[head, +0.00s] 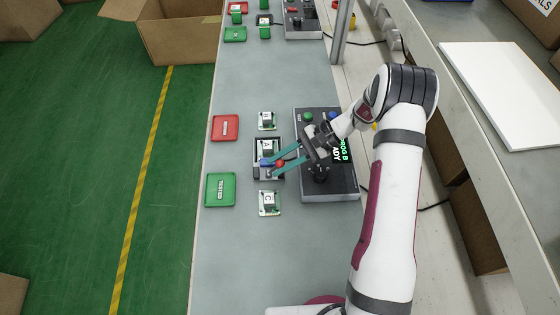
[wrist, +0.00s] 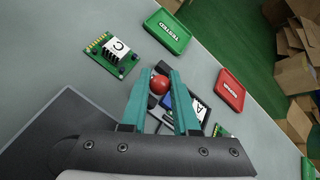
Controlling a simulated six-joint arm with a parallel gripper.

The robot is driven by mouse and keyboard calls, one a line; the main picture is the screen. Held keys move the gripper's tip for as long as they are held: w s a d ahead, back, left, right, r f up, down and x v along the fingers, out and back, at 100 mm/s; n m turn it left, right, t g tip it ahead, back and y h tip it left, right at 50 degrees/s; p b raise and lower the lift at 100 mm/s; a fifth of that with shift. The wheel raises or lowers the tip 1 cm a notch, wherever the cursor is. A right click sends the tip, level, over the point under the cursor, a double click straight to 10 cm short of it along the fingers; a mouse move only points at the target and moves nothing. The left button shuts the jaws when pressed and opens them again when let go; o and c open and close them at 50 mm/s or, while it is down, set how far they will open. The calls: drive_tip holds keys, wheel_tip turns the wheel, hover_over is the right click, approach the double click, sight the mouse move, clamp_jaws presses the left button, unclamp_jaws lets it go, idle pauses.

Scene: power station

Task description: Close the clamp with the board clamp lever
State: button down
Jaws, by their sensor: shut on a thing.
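The board clamp lever has a red ball knob (head: 279,163). In the wrist view the knob (wrist: 159,84) sits between the teal fingers of my gripper (wrist: 160,73). My gripper (head: 270,167) is shut on the knob, reaching in from the right in the head view. The dark clamp fixture (head: 257,145) holds a board marked A (head: 267,148). This board also shows in the wrist view (wrist: 197,107), partly behind a finger. A blue part (head: 265,161) lies beside the knob. The fingers hide most of the lever, so its angle cannot be told.
A board marked C (head: 269,203) and another loose board (head: 267,120) flank the fixture. A green TESTED tray (head: 220,190) and red tray (head: 225,128) lie left. A dark control box (head: 330,188) stands right, under my gripper. Bare bench (head: 245,260) is in front.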

drive_tip(key=c, duration=0.7)
unclamp_jaws()
drive_tip(key=shift+o, duration=0.2)
drive_tip(key=v, duration=0.7)
drive_tip(key=shift+w+d+r, duration=0.1)
drive_tip(key=shift+d, duration=0.15)
drive_tip(key=s+a+r+n+h, duration=0.3)
drive_tip(key=s+r+h, duration=0.3)
drive_tip(key=s+r, duration=0.95)
drive_tip(key=s+d+f+n+t+h, duration=0.1)
drive_tip(key=s+f+h, duration=0.1)
drive_tip(key=s, duration=1)
drive_tip(key=shift+d+n+t+h, duration=0.2)
drive_tip(key=shift+n+t+h, duration=0.1)
drive_tip(key=shift+t+h, duration=0.15)
